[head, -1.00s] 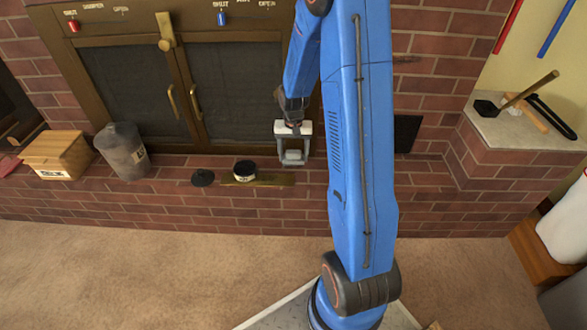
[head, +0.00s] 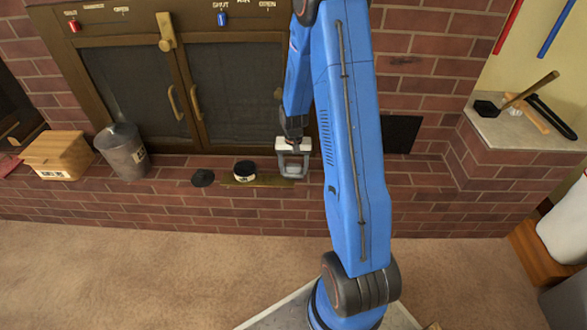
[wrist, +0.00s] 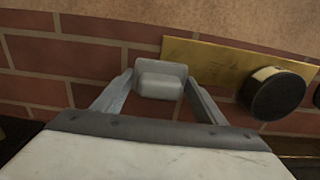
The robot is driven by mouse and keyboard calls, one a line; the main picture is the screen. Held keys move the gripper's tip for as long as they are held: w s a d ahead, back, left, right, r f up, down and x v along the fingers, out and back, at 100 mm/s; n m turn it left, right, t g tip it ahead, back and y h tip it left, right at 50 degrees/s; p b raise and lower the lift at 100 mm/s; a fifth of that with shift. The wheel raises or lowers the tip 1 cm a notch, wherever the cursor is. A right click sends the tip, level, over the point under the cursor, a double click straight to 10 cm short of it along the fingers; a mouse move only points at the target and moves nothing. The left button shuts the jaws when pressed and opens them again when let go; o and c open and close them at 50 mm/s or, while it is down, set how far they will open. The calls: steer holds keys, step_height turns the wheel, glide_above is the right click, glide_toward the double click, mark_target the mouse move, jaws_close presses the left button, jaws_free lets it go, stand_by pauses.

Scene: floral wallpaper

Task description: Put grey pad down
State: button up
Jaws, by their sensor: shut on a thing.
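My gripper (head: 293,174) is over the brick ledge in front of the fireplace doors, fingers pointing down. It is shut on the grey pad, a small light grey block with rounded edges. The pad (wrist: 161,80) sits between the two fingertips in the wrist view, and in the head view the pad (head: 292,170) is small and partly covered by the fingers. It is close to the right end of a brass plate (wrist: 205,60) on the ledge. I cannot tell whether the pad touches the bricks.
A round black-topped tin (head: 244,171) stands on the brass plate, left of my gripper. A flat black disc (head: 202,178), a grey metal bin (head: 122,152) and a wooden box (head: 57,155) are further left. The brick ledge (head: 420,175) to the right is bare.

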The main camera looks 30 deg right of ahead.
steer(key=o, duration=1)
steer(key=shift+c, duration=0.2)
step_height(320, 180, up, 12)
step_height(320, 180, up, 11)
steer(key=n+t, duration=0.1)
steer(key=n, duration=0.1)
glide_above(293, 166)
steer(key=s+a, duration=0.5)
steer(key=s+a+r+n+t, duration=0.1)
steer(key=s+a+r, duration=0.2)
steer(key=s, duration=0.5)
steer(key=s+a+r+n+t, duration=0.1)
steer(key=s+a+r, duration=0.3)
steer(key=s, duration=0.4)
steer(key=s+a+r+n+t, duration=0.1)
steer(key=s+a+r+n, duration=0.1)
steer(key=s+r, duration=0.3)
steer(key=s+a, duration=0.1)
steer(key=s, duration=0.3)
steer(key=shift+a+r+n+t, duration=0.2)
steer(key=shift+r+n+t, duration=0.05)
steer(key=shift+n+t, duration=0.15)
